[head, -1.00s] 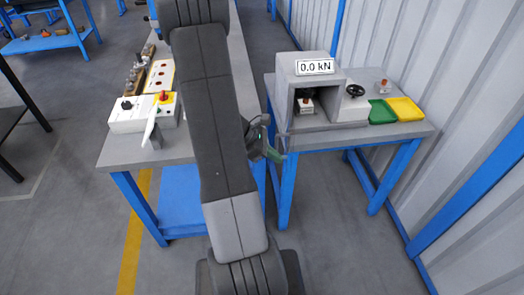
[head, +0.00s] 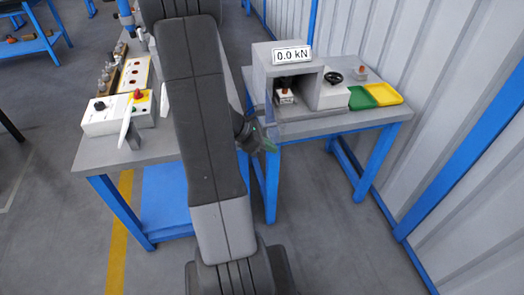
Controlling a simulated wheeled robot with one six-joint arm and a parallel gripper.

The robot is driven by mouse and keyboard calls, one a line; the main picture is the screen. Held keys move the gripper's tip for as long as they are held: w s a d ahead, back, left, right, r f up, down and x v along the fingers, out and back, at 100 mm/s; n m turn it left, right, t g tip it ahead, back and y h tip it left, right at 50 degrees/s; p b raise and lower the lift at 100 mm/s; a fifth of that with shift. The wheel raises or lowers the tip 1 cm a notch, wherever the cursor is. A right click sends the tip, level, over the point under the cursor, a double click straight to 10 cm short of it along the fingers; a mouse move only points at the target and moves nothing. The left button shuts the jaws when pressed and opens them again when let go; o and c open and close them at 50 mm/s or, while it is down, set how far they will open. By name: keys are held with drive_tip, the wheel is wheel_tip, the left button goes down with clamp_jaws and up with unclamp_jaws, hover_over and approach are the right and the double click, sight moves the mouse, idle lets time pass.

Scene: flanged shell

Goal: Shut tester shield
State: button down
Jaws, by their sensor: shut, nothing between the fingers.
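The tester (head: 262,62) is a grey box with a "0.0 kN" display, standing on the right-hand table. Its front bay is open to view, with a small white block with a red top (head: 285,96) inside. The shield looks like a faint clear pane (head: 269,108) at the left front edge of the bay; its outline is hard to make out, and I cannot tell its exact angle. My gripper (head: 270,147) is shut and empty, with greenish fingertips, just in front of and below the tester's left front corner. I cannot tell whether it touches the pane.
The left bench (head: 95,158) holds control boxes (head: 104,115). A corrugated wall (head: 450,70) bounds the right. Floor in front is clear.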

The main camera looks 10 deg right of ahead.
drive_tip(key=w+d+n+t+y+b, duration=0.25)
drive_tip(key=d+n+t+b, duration=0.35)
drive_tip(key=d+n+b, duration=0.75)
drive_tip(key=w+d+n+t+y+p, duration=0.3)
drive_tip(key=w+d+n+y+p, duration=0.2)
drive_tip(key=w+d+p, duration=0.6)
drive_tip(key=w+y+p, duration=0.1)
drive_tip(key=w+y, duration=0.1)
drive_tip(key=w, duration=0.2)
drive_tip(key=shift+w, duration=0.15)
drive_tip(key=shift+d+r, duration=0.1)
drive_tip(key=shift+r, duration=0.05)
